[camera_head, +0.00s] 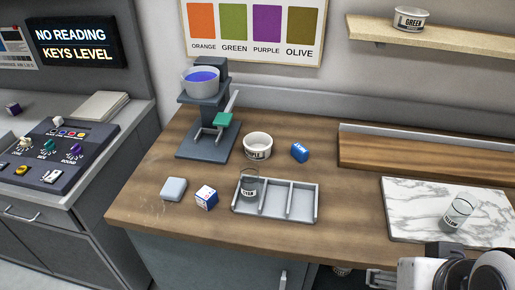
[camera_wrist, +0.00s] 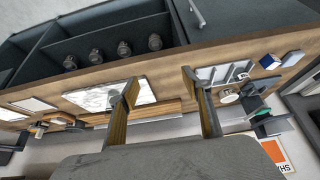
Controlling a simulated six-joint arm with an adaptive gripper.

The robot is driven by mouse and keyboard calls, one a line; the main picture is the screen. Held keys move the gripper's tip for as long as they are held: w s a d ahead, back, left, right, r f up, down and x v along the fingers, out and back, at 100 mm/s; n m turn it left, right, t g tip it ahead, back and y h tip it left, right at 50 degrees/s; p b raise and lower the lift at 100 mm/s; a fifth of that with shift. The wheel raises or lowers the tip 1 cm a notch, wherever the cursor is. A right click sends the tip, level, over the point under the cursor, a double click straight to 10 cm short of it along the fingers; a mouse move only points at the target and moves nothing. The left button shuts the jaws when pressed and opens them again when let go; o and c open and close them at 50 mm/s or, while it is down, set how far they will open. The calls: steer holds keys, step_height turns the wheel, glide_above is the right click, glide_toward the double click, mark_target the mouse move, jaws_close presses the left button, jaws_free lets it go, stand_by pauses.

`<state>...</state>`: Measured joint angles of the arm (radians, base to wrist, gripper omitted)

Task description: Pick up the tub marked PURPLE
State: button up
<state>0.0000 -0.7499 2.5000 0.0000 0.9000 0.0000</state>
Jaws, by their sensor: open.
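A white tub (camera_head: 257,147) stands upright on the wooden counter, between the grey stand and the divided tray; its dark label is too small to read surely. Another white tub (camera_head: 409,20), marked GREEN, stands on the wall shelf. In the wrist view, a small round pale shape, likely the counter tub (camera_wrist: 228,97), lies beyond the tray, right of my fingers. My gripper (camera_wrist: 158,86) is open and empty, its two fingers wide apart, high over the counter. In the head view only my arm's white and black parts show at the bottom right, far from the counter tub.
A grey divided tray (camera_head: 274,213) holds a clear jar (camera_head: 249,187). Another clear jar (camera_head: 458,214) stands on a marble slab (camera_head: 405,210). A stand (camera_head: 205,147) carries a bowl of blue-purple liquid (camera_head: 202,78).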

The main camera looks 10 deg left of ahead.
steer(key=o, duration=0.9)
steer(key=shift+w, duration=0.1)
steer(key=w+a+r+n+t, duration=0.1)
steer(key=w+a+t, duration=0.15)
steer(key=w, duration=1.15)
steer(key=w+a+n+t, duration=0.15)
steer(key=w+a, duration=0.25)
steer(key=w, duration=0.9)
steer(key=w+a+f+n+y, duration=0.1)
steer(key=w+a+f+y, duration=0.1)
steer(key=w+a+f, duration=0.2)
steer(key=w+a+f+n+y, duration=0.1)
steer(key=w+a+f, duration=0.3)
steer(key=a, duration=0.5)
steer(key=w+a+f+n+t+y, duration=0.1)
steer(key=w+a+f+n+y, duration=0.1)
steer(key=w+a+f+y, duration=0.2)
steer(key=shift+w+a+f, duration=0.2)
steer(key=shift+w+a, duration=1.55)
steer(key=shift+a+f, duration=0.2)
steer(key=shift+a, duration=0.15)
